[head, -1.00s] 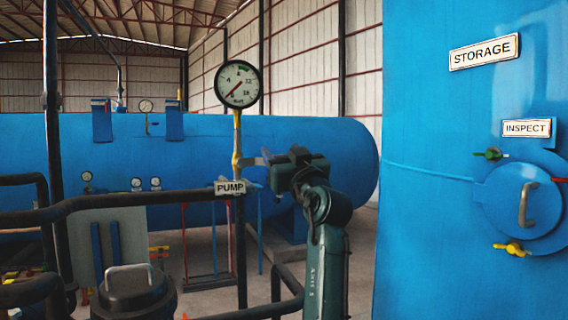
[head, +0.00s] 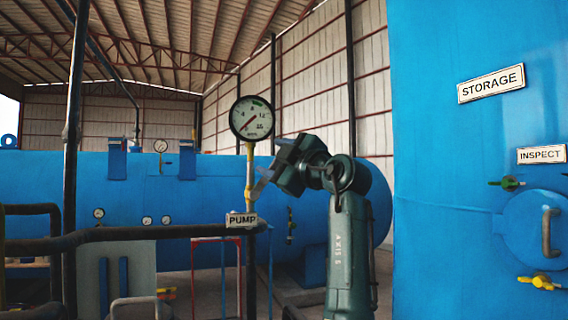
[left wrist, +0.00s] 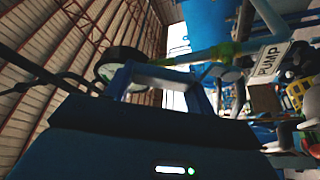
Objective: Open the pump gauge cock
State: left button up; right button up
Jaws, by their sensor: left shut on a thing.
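The pump gauge (head: 251,118) is a round white dial on a thin yellow stem, above the PUMP sign (head: 241,219). Its cock (head: 250,193) is a yellow fitting low on the stem, with a grey lever (head: 261,187) slanting up to the right. My left gripper (head: 274,169) comes from the right, tilted, and is shut on the lever; its fingers hide the lever's outer part. In the left wrist view my blue fingers (left wrist: 166,82) are in front of the gauge (left wrist: 120,66), with the PUMP sign (left wrist: 271,61) at right. My right gripper is not in view.
A dark horizontal pipe (head: 130,234) runs behind the sign at left. A large blue STORAGE tank (head: 440,190) stands at right, with an INSPECT hatch and small green and yellow valves. A long blue vessel (head: 200,200) lies behind.

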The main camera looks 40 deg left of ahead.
pick_arm(q)
jog(key=shift+s+a+r+n+g+h+p, duration=0.2)
jog(key=shift+s+a+n+h+p, duration=0.15)
jog(key=shift+s+n, duration=0.6)
jog(key=shift+s+a+r+n+g+h+p, duration=0.15)
jog(key=shift+s+a+n+h, duration=0.3)
jog(key=shift+n, duration=0.95)
jog(key=shift+s+a+r+n+g+h+p, duration=0.1)
jog(key=shift+s+a+n+g+h+p, duration=0.2)
jog(key=shift+s+n, duration=0.7)
jog(key=shift+w+f+n, duration=0.1)
jog(key=shift+w+n, duration=0.05)
jog(key=shift+n, duration=0.1)
jog(key=o, duration=1.1)
jog(key=d+b, duration=0.1)
jog(key=d, duration=0.3)
jog(key=d+b, duration=0.1)
jog(key=d, duration=0.3)
jog(key=s+d, duration=0.1)
jog(key=d, duration=0.4)
jog(key=shift+s+b, duration=0.1)
jog(key=shift+b, duration=0.3)
